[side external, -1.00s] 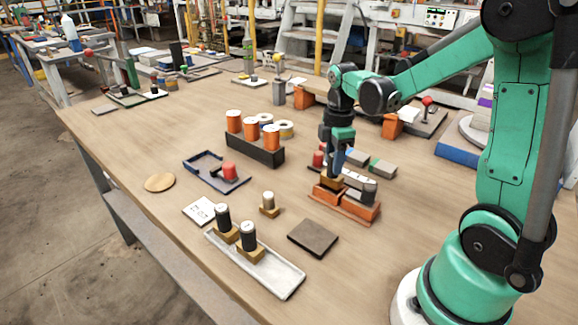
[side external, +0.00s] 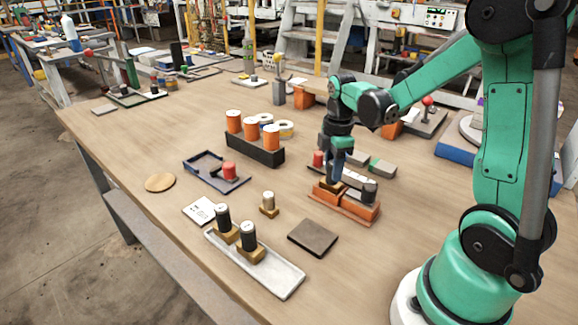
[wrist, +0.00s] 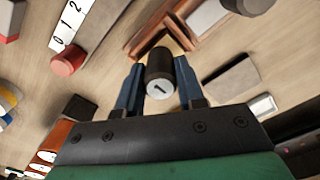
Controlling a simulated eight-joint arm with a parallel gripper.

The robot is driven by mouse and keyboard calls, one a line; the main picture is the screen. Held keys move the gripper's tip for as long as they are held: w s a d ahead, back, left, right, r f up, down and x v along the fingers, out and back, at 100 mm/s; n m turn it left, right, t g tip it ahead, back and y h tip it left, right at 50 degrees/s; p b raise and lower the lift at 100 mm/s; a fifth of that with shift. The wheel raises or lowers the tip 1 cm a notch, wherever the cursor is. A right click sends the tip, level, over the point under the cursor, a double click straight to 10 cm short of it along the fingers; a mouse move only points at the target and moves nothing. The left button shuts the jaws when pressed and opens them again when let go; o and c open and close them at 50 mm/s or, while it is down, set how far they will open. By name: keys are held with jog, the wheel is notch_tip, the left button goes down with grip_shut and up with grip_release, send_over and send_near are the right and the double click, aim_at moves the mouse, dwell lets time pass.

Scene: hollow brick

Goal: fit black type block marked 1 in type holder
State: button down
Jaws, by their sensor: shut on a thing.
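The black type block marked 1 (wrist: 160,82) is held between the two blue fingers of my gripper (wrist: 160,95), which are shut on it. The numbered end faces the wrist camera. The orange type holder (side external: 356,211) stands on the table below my gripper (side external: 334,178). The block's brass base (side external: 332,186) shows at the left compartment of the holder; I cannot tell if it is fully seated. In the wrist view the holder's orange wall (wrist: 142,45) shows just beyond the block.
A white tray (side external: 284,283) with two black blocks lies at the front.

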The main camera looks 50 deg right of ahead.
jog(key=shift+f, duration=0.15)
jog(key=shift+c, duration=2.3)
grip_release()
jog(key=shift+r, duration=2.85)
jog(key=shift+a, duration=0.1)
jog(key=s+a+r+m+t, duration=0.2)
jog(key=a+m+t, duration=0.5)
jog(key=a+m, duration=0.4)
jog(key=shift+s+a+r, duration=0.15)
jog(key=shift+a+r, duration=0.1)
jog(key=shift+a, duration=0.95)
